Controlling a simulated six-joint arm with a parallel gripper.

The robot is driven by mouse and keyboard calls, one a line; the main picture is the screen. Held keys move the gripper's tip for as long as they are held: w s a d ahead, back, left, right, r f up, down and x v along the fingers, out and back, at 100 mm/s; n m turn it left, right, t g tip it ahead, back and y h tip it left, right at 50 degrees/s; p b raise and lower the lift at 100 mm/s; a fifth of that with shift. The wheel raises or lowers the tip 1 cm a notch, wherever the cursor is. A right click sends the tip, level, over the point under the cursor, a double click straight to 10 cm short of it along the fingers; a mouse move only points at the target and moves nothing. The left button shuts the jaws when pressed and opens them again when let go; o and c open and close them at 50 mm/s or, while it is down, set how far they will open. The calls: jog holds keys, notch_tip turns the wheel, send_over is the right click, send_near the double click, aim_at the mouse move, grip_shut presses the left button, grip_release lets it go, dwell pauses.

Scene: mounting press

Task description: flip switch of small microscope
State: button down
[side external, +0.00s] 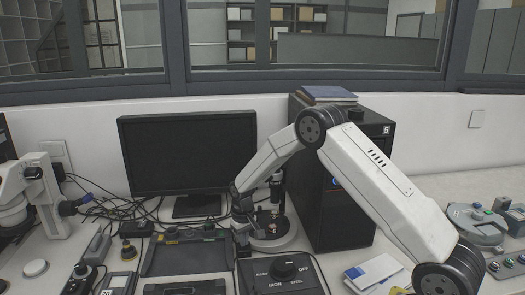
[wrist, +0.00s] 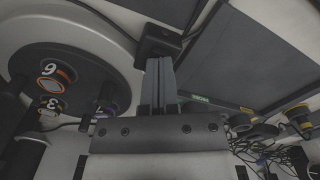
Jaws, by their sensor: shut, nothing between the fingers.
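The small microscope (side external: 272,240) stands behind my arm in the side view, with a round white base, a dark stage and a dark upright tube. My arm hides part of it. In the wrist view, its pale round base (wrist: 95,28) and dark numbered disc (wrist: 75,75) fill the left side. My gripper (wrist: 160,62) is shut and empty, pointing at a small dark box (wrist: 158,42) at the base's edge. I cannot tell whether the fingertips touch this box, or whether it is the switch. In the side view my gripper (side external: 243,240) is beside the base, small and partly hidden.
A monitor (side external: 187,150) and a black computer tower (side external: 335,190) stand behind. A control box with a dark knob (side external: 285,270) is in front of the microscope. A dark flat tray (side external: 185,257) and several cables lie to the left. A larger white microscope (side external: 30,195) stands far left.

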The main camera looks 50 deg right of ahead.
jog(key=shift+f, duration=0.4)
dwell(0.3)
jog(key=shift+r, duration=3.55)
jog(key=s+a+r+n+t, duration=0.1)
jog(key=s+a, duration=0.4)
jog(key=s, duration=0.6)
jog(key=s+a+r+n+t, duration=0.1)
jog(key=s+a+r, duration=0.3)
jog(key=s, duration=0.7)
jog(key=shift+s+a+n+t, duration=0.2)
jog(key=shift+a+n+t, duration=0.1)
jog(key=shift+a+n, duration=0.3)
